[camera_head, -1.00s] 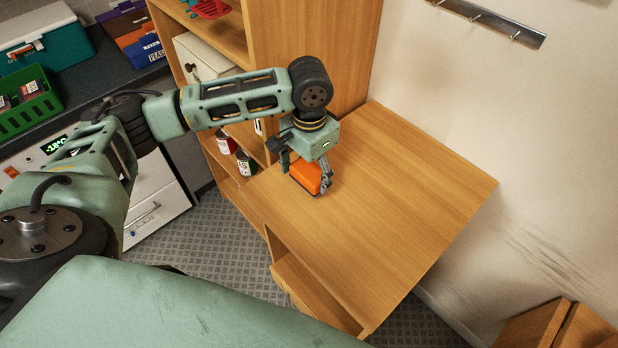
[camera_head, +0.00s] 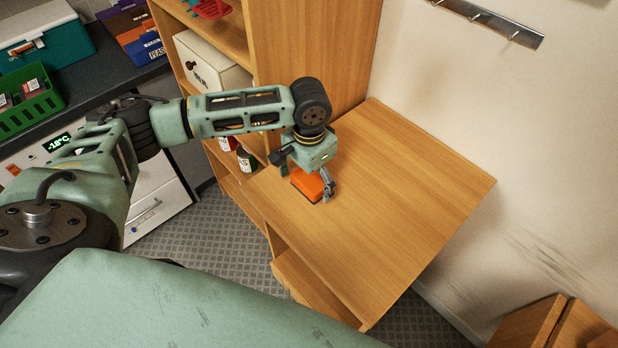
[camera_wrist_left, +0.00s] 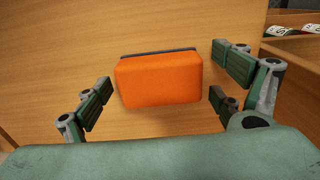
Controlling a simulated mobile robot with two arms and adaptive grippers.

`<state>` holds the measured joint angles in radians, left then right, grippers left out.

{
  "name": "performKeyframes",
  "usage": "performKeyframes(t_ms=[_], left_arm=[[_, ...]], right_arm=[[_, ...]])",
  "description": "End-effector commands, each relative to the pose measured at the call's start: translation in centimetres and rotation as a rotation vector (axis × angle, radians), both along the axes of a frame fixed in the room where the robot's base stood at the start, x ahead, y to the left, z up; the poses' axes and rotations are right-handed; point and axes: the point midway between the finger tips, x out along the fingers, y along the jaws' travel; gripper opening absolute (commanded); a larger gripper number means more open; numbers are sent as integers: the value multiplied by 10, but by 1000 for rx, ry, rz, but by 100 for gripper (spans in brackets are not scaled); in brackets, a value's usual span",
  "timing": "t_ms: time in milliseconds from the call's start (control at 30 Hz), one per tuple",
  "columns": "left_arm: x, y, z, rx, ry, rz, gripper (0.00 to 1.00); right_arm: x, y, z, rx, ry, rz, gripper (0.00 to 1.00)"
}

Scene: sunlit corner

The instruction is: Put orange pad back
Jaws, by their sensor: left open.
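The orange pad (camera_head: 308,184) lies on the wooden desk top (camera_head: 400,200), near its left edge beside the shelf unit. In the left wrist view the pad (camera_wrist_left: 158,80) shows as an orange block with a dark layer along its far edge. My left gripper (camera_head: 307,180) is right above the pad and partly hides it in the head view. In the left wrist view the fingers of my left gripper (camera_wrist_left: 160,98) are spread on both sides of the pad, with a gap on each side. My right gripper is not in view.
A wooden shelf unit (camera_head: 300,45) with a white box (camera_head: 208,68) and small bottles (camera_head: 246,160) stands behind and left of the desk. A wall with a hook rail (camera_head: 485,20) is at the right. The desk's right part is bare.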

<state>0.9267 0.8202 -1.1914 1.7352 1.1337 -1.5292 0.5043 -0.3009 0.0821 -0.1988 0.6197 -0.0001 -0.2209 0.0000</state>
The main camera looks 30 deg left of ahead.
Motion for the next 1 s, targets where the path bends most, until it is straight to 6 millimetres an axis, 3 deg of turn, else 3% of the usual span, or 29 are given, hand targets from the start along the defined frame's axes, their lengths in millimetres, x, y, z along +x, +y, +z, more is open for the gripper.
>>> performKeyframes(t_ms=[233, 367, 800, 1000], left_arm=[[0, 0, 1, 1, -1, 0, 88], [1, -1, 12, -2, -3, 0, 88], [1, -1, 100, -1, -3, -1, 88], [1, 0, 120, 0, 0, 0, 88]], right_arm=[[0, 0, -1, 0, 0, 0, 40], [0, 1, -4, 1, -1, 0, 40], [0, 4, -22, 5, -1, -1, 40], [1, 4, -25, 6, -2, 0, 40]])
